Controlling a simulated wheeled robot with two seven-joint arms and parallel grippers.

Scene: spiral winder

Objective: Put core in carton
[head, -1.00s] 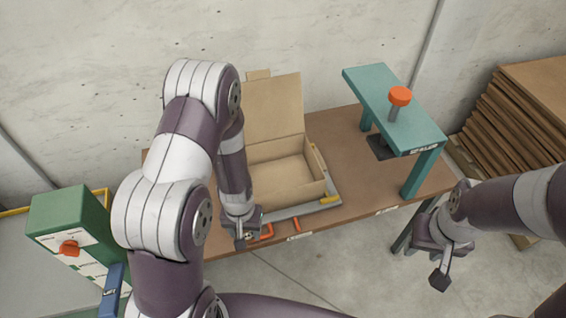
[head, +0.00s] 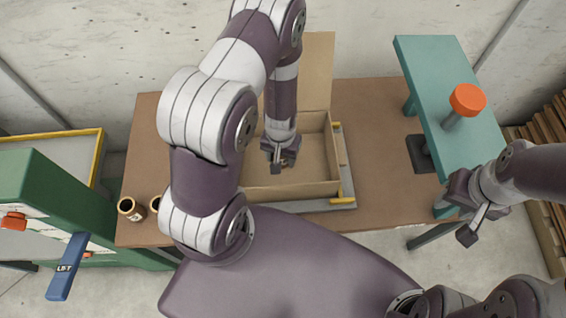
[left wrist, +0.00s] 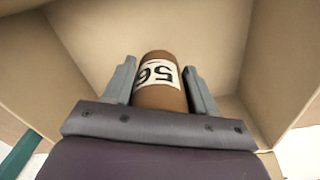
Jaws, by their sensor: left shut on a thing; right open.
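In the left wrist view a brown core (left wrist: 160,85) with a white label reading "56" sits between the two fingers of my left gripper (left wrist: 160,80), which is shut on it. The open carton (left wrist: 215,25) surrounds it, with walls on both sides. In the head view my left gripper (head: 279,163) is over the inside of the carton (head: 318,186); its arm hides the carton's left part. The core cannot be made out there. Whether it touches the carton floor I cannot tell. My right gripper (head: 470,226) is open and empty, right of the bench.
The carton sits on a brown bench (head: 376,150). A teal press frame (head: 445,95) with an orange knob stands right of it. Two more cores (head: 131,208) stand at the bench's front left. A green machine (head: 65,210) with a blue lever (head: 67,268) is at the left.

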